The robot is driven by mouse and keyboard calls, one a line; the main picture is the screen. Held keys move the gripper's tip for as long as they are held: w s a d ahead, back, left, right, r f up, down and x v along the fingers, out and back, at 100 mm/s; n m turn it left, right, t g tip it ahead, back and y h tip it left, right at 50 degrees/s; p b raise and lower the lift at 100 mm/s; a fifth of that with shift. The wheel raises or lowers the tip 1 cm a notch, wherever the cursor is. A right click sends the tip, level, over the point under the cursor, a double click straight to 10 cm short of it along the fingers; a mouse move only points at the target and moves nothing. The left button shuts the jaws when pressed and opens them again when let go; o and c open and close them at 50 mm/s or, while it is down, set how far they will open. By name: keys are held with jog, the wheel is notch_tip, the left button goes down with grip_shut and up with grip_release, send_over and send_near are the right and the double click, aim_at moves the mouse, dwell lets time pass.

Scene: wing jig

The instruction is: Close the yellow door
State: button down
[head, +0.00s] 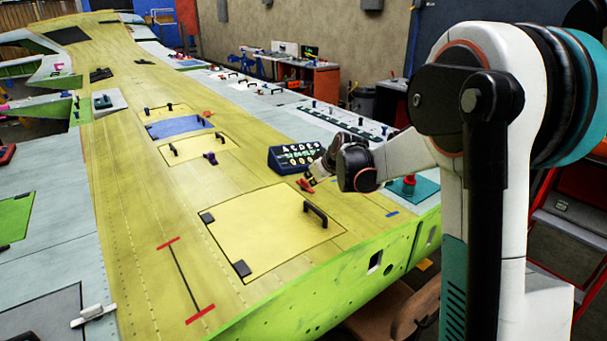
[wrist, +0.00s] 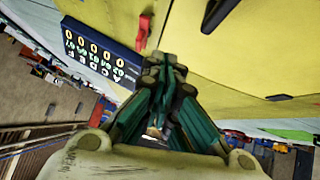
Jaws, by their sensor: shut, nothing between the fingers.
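The nearest yellow door (head: 268,235) lies in the yellow wing skin in the head view and looks flat, with a thin dark outline. Its black handle (head: 316,213) stands at the right side, and two black hinges (head: 242,268) are on the left edge. In the wrist view the door (wrist: 250,60) fills the upper right, with its handle (wrist: 218,12) at the top. My gripper (head: 314,176) is shut and empty, above the wing just beyond the handle and apart from it. Its closed fingers (wrist: 165,65) show in the wrist view.
A dark blue box with buttons (head: 294,157) sits beside my gripper. A red object (wrist: 143,32) lies between box and door. Smaller yellow panels with handles (head: 205,149) and a blue panel (head: 178,127) lie farther up the wing. A teal piece with a red knob (head: 408,186) is to the right.

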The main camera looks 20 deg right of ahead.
jog(key=shift+w+d+f+b, duration=0.1)
jog(key=shift+d+f+b, duration=0.15)
jog(key=shift+f, duration=0.5)
jog(key=shift+w+d+f+b, duration=0.1)
jog(key=shift+d+f+b, duration=0.2)
jog(key=shift+f, duration=0.4)
jog(key=shift+d+f+b, duration=0.1)
jog(key=shift+f+b, duration=0.25)
jog(key=shift+f, duration=0.4)
